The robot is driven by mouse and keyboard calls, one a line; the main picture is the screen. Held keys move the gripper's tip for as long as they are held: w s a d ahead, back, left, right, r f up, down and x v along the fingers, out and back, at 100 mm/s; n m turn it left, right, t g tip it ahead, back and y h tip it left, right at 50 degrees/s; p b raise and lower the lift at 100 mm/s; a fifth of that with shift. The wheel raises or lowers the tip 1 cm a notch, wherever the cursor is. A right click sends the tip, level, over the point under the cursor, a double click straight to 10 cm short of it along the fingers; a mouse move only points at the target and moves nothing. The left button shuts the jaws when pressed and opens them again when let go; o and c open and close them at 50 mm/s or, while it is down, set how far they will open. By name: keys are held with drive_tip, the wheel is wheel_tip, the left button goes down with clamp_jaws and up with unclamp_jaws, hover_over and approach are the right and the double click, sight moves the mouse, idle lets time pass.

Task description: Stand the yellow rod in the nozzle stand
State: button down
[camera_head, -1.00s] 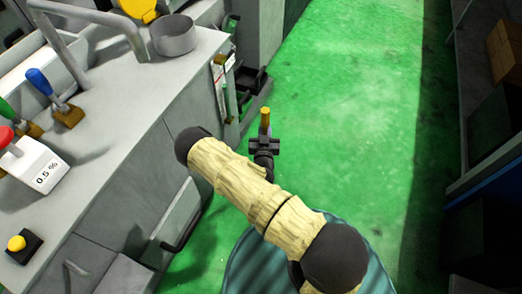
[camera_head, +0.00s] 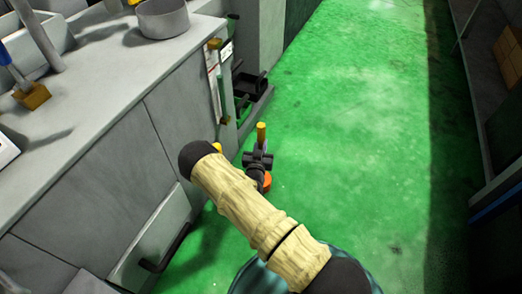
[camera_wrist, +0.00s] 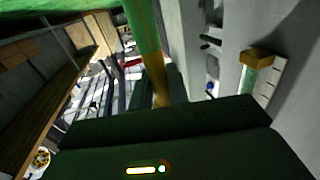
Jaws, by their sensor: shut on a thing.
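The yellow rod (camera_head: 261,132) stands up from my gripper (camera_head: 258,157) in the head view, roughly upright and clear of other things. My gripper is shut on the rod's lower part and is held over the green floor, to the right of the grey machine. In the wrist view the rod (camera_wrist: 159,82) rises from behind the dark gripper body, with its upper part looking greenish. No nozzle stand can be made out for certain. A small holder with a tan block and a green tube (camera_head: 222,100) is on the machine's end face, ahead and left of my gripper.
The grey machine (camera_head: 100,110) fills the left side, with a round grey pan (camera_head: 163,18) on top. A dark open tray (camera_head: 250,85) juts out low at its end. Shelving with a cardboard box (camera_head: 510,58) lines the right. The green floor (camera_head: 350,120) between is clear.

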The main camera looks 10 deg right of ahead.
drive_tip(key=shift+r, duration=0.1)
drive_tip(key=shift+f+b, duration=1.95)
drive_tip(key=shift+f, duration=1)
drive_tip(key=shift+f+b, duration=1.25)
drive_tip(key=shift+f, duration=1)
idle(0.5)
drive_tip(key=c, duration=1.3)
unclamp_jaws()
drive_tip(key=p+v, duration=0.7)
drive_tip(key=v, duration=1)
drive_tip(key=shift+s+a+p, duration=0.1)
drive_tip(key=shift+s+p, duration=0.15)
drive_tip(key=shift+p, duration=0.15)
